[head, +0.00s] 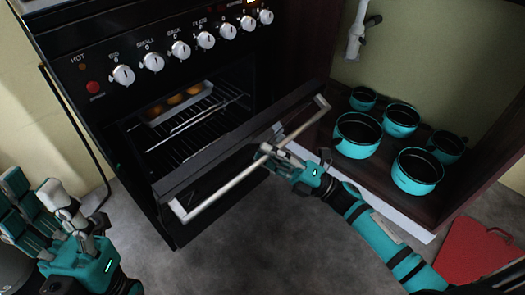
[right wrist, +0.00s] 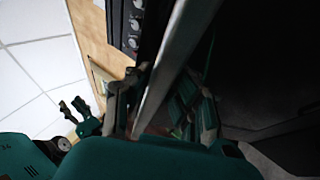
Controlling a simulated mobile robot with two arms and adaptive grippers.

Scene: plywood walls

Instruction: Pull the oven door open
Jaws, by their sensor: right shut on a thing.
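The black oven door (head: 235,150) is partly open, tilted out from the oven front (head: 120,60). Its long pale bar handle (head: 225,186) runs along the door's top edge. My right gripper (head: 272,152) is shut on the handle right of its middle. In the right wrist view, the handle (right wrist: 175,70) runs between the fingers of my right gripper (right wrist: 165,110). My left gripper (head: 70,220) is at the lower left, apart from the door, with its fingers spread open. Inside the oven, a tray (head: 175,105) with several golden items sits on a wire rack (head: 200,120).
A dark open cabinet (head: 450,210) right of the oven holds several teal pots (head: 357,133). A red flat object (head: 470,250) lies at the lower right. The grey floor (head: 240,250) before the door looks clear.

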